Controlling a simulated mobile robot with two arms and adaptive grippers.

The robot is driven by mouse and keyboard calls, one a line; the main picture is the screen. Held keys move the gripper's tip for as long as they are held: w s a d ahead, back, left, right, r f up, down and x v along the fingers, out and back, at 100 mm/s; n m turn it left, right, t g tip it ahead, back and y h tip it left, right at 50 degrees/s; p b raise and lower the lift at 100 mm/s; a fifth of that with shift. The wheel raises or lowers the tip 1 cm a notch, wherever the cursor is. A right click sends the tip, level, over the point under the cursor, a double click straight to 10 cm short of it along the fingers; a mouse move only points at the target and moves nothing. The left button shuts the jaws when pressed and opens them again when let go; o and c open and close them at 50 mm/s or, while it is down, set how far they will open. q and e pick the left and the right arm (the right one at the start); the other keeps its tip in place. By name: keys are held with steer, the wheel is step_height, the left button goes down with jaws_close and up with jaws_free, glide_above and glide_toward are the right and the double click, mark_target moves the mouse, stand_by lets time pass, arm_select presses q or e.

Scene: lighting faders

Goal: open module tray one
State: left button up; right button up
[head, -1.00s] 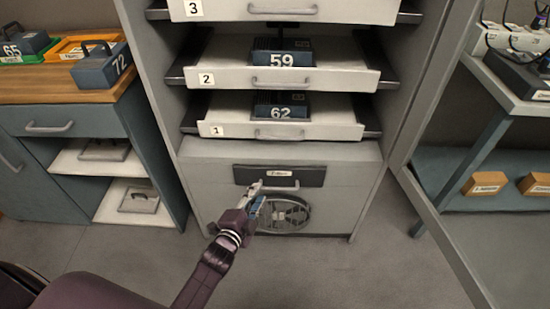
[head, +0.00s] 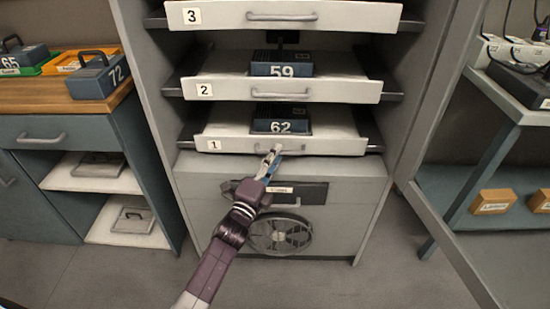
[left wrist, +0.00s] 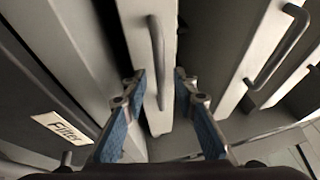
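Module tray one (head: 225,146) is the lowest white tray in the grey rack, marked "1", with a grey bar handle (head: 291,148) on its front. A dark module numbered 62 (head: 281,126) sits on it. My left gripper (head: 272,154) is at this handle, its fingertips overlapping the handle's left part in the head view. In the left wrist view, the gripper (left wrist: 159,78) is open, with the blue-padded fingers on either side of the handle (left wrist: 157,60) and visible gaps to it. Whether the fingertips reach past the bar is unclear. My right gripper is not in view.
Tray two (head: 235,89) with module 59 (head: 281,69) and tray three (head: 225,17) are above. Below are a dark filter panel (head: 312,192) and a round fan grille (head: 280,235).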

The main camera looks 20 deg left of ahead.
arm_select(q)
steer(key=shift+w, duration=0.15)
jaws_close()
stand_by(0.4)
